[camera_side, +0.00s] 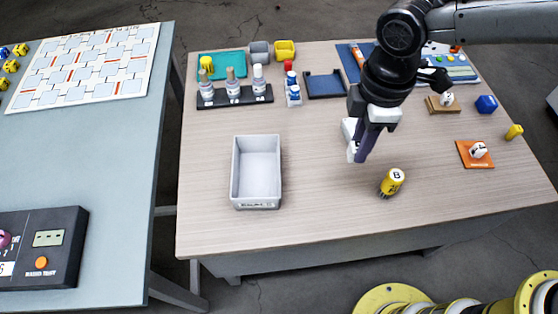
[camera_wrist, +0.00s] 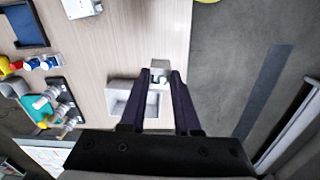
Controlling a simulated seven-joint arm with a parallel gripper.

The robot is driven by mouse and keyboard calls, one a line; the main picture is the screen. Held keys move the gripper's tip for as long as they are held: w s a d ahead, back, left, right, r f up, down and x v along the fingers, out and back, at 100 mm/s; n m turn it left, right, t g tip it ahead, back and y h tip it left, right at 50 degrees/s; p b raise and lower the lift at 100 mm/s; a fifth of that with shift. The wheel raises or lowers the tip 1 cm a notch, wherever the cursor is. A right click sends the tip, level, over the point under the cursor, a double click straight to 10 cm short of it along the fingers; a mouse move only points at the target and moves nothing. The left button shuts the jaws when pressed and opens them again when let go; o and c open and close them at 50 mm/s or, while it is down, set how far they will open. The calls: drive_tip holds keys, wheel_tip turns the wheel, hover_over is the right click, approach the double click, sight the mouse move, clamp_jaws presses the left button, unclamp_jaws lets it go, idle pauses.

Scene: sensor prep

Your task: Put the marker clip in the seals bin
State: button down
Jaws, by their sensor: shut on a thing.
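My gripper (camera_side: 361,154) is above the middle of the wooden table, to the right of the bin. In the wrist view my gripper (camera_wrist: 162,77) has its two dark fingers shut on a small light grey-white piece, which I take as the marker clip (camera_wrist: 160,68). In the side view the clip (camera_side: 352,151) shows only partly beside the dark finger. The white open bin (camera_side: 236,172), apparently the seals bin, looks empty; its front label is too small to read surely. In the wrist view the bin (camera_wrist: 118,98) is partly hidden behind the fingers.
A yellow cylinder marked B (camera_side: 391,182) stands right of my gripper. A white object (camera_side: 348,127) sits behind it, partly hidden. A bottle rack (camera_side: 235,97) and a blue tray (camera_side: 325,84) lie farther back. The tabletop between bin and gripper is clear.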

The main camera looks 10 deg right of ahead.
drive_tip(key=s+a+f+n, duration=0.1)
drive_tip(key=s+a+f, duration=0.15)
drive_tip(key=a, duration=0.25)
drive_tip(key=w+a+f, duration=0.8)
drive_tip(key=a+f, duration=0.2)
drive_tip(key=f, duration=0.1)
drive_tip(key=shift+f, duration=0.3)
drive_tip(key=shift+w+f, duration=0.1)
drive_tip(key=shift+f, duration=0.25)
drive_tip(key=shift+f, duration=0.25)
drive_tip(key=c, duration=0.6)
unclamp_jaws()
